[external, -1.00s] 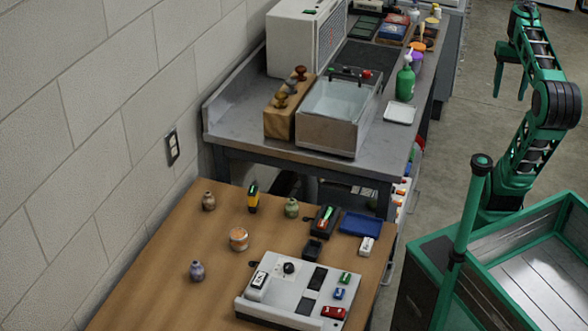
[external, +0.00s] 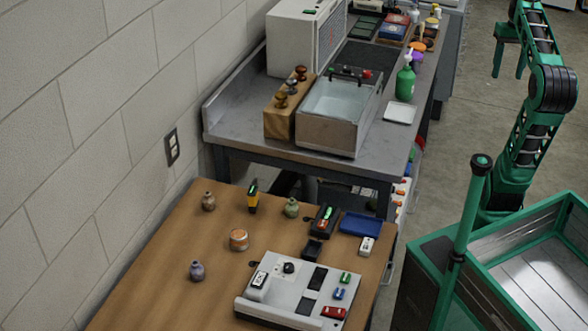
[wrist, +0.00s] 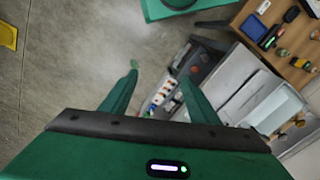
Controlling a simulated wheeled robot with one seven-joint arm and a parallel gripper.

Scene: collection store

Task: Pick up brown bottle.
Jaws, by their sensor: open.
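A small brown bottle (external: 208,201) with a narrow neck stands upright at the back left of the wooden table (external: 160,272) in the external view. A greenish bottle (external: 291,208) and a purple-grey bottle (external: 197,271) of similar shape stand on the same table. My gripper (external: 508,74) is raised over the floor side at the upper right, far from the brown bottle. Its fingers are apart and empty; they also show in the wrist view (wrist: 159,73). I cannot make out the brown bottle clearly in the wrist view.
A yellow-black tool (external: 253,198) and an orange-banded jar (external: 238,240) stand near the brown bottle. A white device (external: 262,308) and blue tray (external: 360,224) occupy the table's right. A metal bench (external: 235,135) with a basin lies behind; a wall borders the left.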

